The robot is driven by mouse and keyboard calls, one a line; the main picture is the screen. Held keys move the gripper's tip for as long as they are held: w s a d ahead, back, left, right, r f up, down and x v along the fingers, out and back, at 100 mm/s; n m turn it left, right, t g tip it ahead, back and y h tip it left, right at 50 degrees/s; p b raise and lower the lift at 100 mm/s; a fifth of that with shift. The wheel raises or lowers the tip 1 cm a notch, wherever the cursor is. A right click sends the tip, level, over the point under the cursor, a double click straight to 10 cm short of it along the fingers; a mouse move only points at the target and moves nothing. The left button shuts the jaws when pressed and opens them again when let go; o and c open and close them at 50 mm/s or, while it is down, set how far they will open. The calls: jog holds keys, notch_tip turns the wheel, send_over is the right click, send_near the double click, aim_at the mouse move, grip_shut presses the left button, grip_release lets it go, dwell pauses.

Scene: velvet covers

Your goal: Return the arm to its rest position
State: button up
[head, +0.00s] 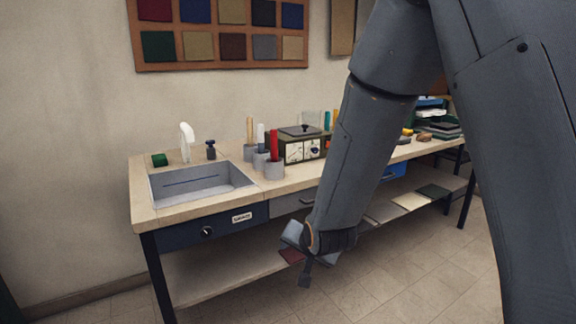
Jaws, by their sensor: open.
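My arm (365,150) reaches down from the upper right across the head view. My gripper (298,264) is at its lower end, pointing down and left, in front of the bench's front edge and below the worktop. Its fingers are small and partly seen; the jaws are apart and I see nothing held between them. The arm hides the middle of the bench.
A workbench (165,206) runs along the wall with a sink (200,183), several jars holding coloured rolls (274,150) and a box (303,146) on top. A lower shelf (220,272) holds flat sheets (410,201). The tiled floor (400,270) in front is clear.

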jog(key=s+d+r+n+g+h+p, duration=0.1)
jog(key=s+d+r+g, duration=0.3)
jog(key=s+d, duration=0.4)
jog(key=s+d+r+n+g+h+p, duration=0.1)
jog(key=s+d+r+n+g+p, duration=0.2)
jog(key=s+d, duration=0.6)
jog(key=s+r+g, duration=0.1)
jog(key=s, duration=0.7)
jog(key=shift+s+r+n+h+p, duration=0.15)
jog(key=shift+n+h+p, duration=0.15)
jog(key=shift+n+p, duration=0.1)
jog(key=shift+d, duration=0.1)
